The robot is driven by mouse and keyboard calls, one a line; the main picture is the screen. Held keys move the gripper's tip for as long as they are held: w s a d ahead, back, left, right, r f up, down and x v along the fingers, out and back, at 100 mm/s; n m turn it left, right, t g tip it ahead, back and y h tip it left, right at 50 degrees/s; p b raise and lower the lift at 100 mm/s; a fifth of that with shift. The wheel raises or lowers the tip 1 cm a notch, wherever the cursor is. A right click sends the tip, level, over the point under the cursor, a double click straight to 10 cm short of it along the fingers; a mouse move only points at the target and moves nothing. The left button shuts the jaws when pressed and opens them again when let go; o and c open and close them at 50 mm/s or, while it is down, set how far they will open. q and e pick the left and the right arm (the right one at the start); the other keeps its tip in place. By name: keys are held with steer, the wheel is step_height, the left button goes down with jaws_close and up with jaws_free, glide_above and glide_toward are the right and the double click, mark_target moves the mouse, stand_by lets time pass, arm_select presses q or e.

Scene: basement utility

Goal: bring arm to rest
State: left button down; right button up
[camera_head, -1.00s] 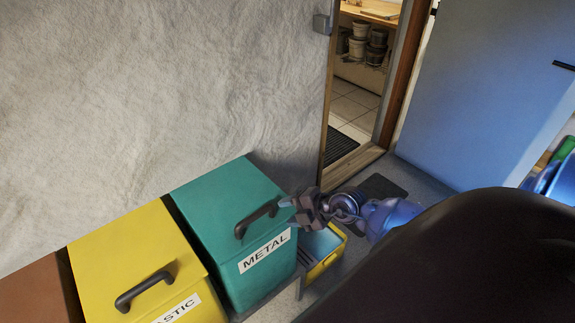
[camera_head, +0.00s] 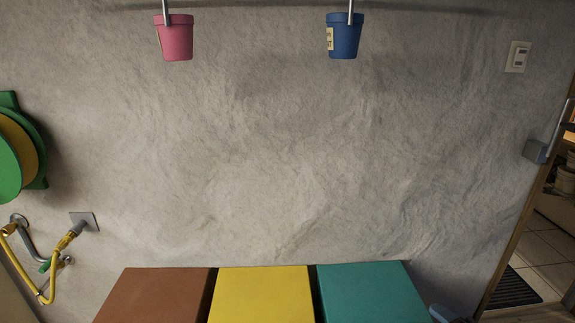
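Neither of my grippers can be made out in the head view. A small blue-grey shape (camera_head: 446,314) shows at the bottom edge, just right of the green bin, cut off by the frame; I cannot tell whether it is part of my arm. Only the bins' tops show: brown (camera_head: 155,293), yellow (camera_head: 262,293) and green (camera_head: 372,292), side by side along the bottom edge against the wall. Their fronts and handles are out of view.
A pink pot (camera_head: 175,38) and a blue pot (camera_head: 343,37) hang from a rail at the top. A green and yellow hose reel (camera_head: 18,150) and a tap with a yellow hose (camera_head: 60,248) are at the left. A doorway with tiled floor (camera_head: 530,255) opens at the right.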

steer(key=s+a+f+m+g+h, duration=0.2)
steer(key=s+f+m+h, duration=0.1)
steer(key=s+f+m, duration=0.4)
steer(key=s+a+f+m+g+h, duration=0.1)
steer(key=s+a+f+m+h, duration=0.2)
steer(key=s+f+m, duration=0.4)
steer(key=s+m, duration=0.1)
steer(key=m, duration=0.4)
steer(key=shift+s+a+f+g+h, duration=0.15)
steer(key=shift+f+g+h, duration=0.15)
steer(key=shift+g+h, duration=0.1)
